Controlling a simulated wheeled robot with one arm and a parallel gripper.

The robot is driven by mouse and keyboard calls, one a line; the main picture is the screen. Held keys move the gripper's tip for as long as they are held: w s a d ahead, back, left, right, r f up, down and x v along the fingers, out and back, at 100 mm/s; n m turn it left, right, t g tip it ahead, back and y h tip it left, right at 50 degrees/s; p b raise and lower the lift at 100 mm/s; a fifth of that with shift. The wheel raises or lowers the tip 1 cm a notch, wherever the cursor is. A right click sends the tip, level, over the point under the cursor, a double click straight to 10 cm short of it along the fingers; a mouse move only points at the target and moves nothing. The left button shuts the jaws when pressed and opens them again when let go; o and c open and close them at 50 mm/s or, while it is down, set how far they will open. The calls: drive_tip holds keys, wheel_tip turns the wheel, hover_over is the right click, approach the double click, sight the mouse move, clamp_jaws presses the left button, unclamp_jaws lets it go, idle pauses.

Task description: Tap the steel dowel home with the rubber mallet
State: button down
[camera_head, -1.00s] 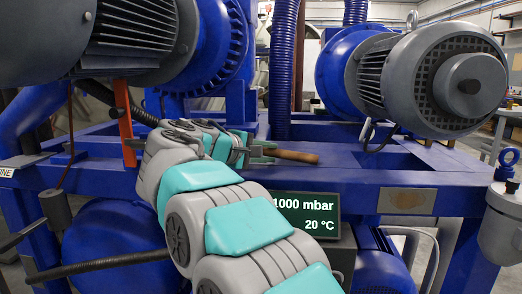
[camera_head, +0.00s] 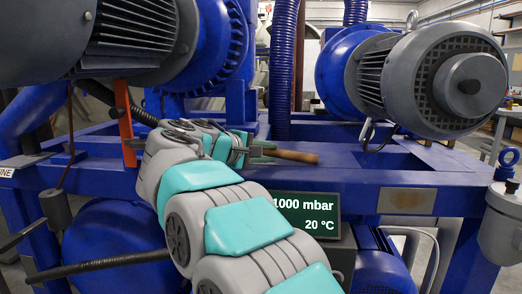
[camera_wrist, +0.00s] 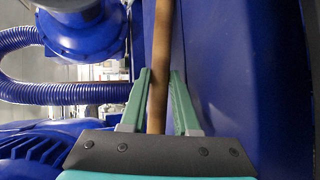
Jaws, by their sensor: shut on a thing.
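A brown wooden handle, likely the rubber mallet's (camera_head: 297,156), sticks out to the right from my gripper (camera_head: 263,151) in the head view. In the wrist view the handle (camera_wrist: 161,45) runs from between the green fingers of my gripper (camera_wrist: 161,82) up past the top edge. The fingers are shut on it, one on each side. The mallet's head is not visible in either view. I cannot make out the steel dowel in either view. The handle is above a blue steel frame (camera_head: 360,180).
A grey motor (camera_head: 430,80) is at the right and another (camera_head: 130,35) at upper left. An orange upright bar (camera_head: 124,122) stands left of my arm. Blue ribbed hoses (camera_head: 283,75) rise behind the handle. A display (camera_head: 305,214) reads 1000 mbar, 20 °C.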

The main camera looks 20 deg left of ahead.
drive_tip(key=shift+r+p, duration=0.75)
drive_tip(key=shift+r, duration=2.25)
drive_tip(key=shift+s, duration=0.1)
